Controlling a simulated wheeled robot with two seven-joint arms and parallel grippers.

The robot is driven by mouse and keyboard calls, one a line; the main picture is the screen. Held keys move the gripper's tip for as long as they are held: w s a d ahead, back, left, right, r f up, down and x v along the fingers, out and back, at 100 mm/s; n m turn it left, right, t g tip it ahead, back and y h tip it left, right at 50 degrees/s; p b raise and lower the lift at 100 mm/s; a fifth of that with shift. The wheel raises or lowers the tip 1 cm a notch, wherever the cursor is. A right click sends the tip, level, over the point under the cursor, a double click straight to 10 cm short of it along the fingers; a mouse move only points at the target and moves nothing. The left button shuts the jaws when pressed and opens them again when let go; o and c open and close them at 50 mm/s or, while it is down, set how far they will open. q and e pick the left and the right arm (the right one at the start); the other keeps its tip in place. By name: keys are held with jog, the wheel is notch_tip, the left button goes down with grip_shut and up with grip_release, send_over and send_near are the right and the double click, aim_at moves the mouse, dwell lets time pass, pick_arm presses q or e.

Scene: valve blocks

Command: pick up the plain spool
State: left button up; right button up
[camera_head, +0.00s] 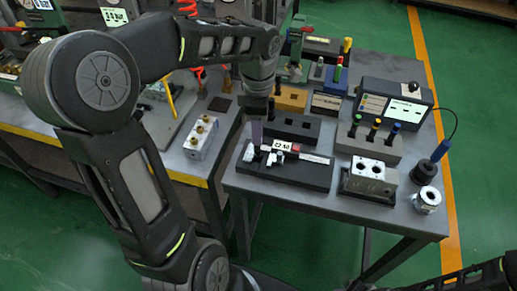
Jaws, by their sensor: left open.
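My left gripper (257,143) points down over the left end of a flat black tray (315,177) on the right-hand table. It is open. Small whitish metal pieces (265,158) lie on the tray right below its fingertips; I cannot tell whether they touch. The tray also carries a white label, a small red part and a slim pale bar. I cannot make out for sure which piece is the plain spool. Several spools with coloured tops (373,130) stand in a grey block to the right. My right gripper is not in view; part of my right arm shows at the lower right.
A silver block with holes (370,177), a metal ring (426,199) and a black knobbed tool (424,172) stand at the right. A tester box (396,102) with a cable sits behind. A silver valve block (201,136) lies on the left table.

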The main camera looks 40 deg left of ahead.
aim_at(257, 152)
pick_arm(q)
jog(key=shift+f, duration=1.25)
jog(key=shift+f, duration=0.1)
notch_tip(257, 152, down, 5)
jog(key=shift+a+f+p, duration=0.1)
jog(key=shift+a+p, duration=0.05)
jog(key=shift+p, duration=0.6)
jog(key=shift+c, duration=0.3)
grip_shut()
